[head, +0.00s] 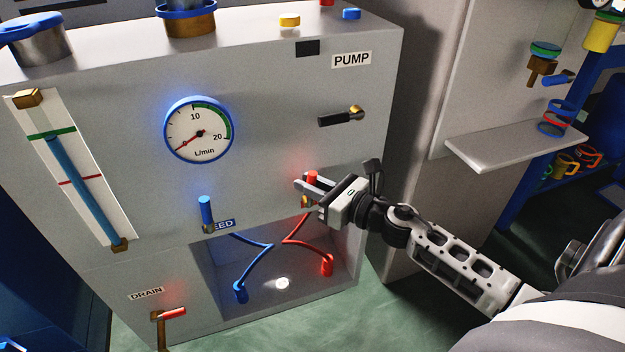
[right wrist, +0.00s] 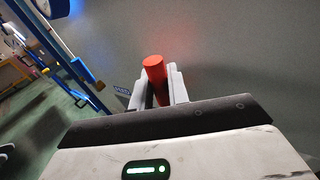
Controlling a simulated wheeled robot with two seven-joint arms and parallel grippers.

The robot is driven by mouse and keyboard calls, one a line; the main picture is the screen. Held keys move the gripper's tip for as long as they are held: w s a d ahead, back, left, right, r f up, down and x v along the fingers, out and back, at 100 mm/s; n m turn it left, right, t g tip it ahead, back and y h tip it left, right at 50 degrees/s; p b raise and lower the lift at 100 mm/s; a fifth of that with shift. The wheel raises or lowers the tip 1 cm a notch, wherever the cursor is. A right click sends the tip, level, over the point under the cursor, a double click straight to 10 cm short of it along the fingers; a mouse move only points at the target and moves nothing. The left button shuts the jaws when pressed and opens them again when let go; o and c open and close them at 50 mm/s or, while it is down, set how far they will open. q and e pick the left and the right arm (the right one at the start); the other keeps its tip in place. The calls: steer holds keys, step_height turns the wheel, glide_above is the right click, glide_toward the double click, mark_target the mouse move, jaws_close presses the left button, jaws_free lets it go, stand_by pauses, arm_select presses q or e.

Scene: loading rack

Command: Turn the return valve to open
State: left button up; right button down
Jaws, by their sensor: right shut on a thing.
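The return valve has a red handle (head: 312,177) on the front panel, right of the blue FEED valve (head: 206,212), above the recess with the hoses. My right gripper (head: 304,189) reaches in from the right and is shut on this handle. The handle appears to point up, and a bit of brass shows below it. The gripper covers the rest, and I cannot read its label. In the right wrist view the red handle (right wrist: 155,70) stands between the two fingers (right wrist: 156,85). My left gripper is not in view.
A flow gauge (head: 200,131) has its needle at the low end. The PUMP lever (head: 341,117) lies sideways above my gripper. The red DRAIN handle (head: 172,313) is at lower left. Blue and red hoses (head: 300,235) hang in the recess. A shelf (head: 515,143) juts out at right.

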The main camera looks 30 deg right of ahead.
steer(key=c, duration=1.7)
jaws_free()
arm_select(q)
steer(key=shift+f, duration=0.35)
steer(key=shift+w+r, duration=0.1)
arm_select(e)
steer(key=shift+s+d, duration=0.1)
steer(key=shift+s, duration=0.25)
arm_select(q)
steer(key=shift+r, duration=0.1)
arm_select(e)
steer(key=v, duration=1.5)
steer(key=shift+s+r, duration=0.1)
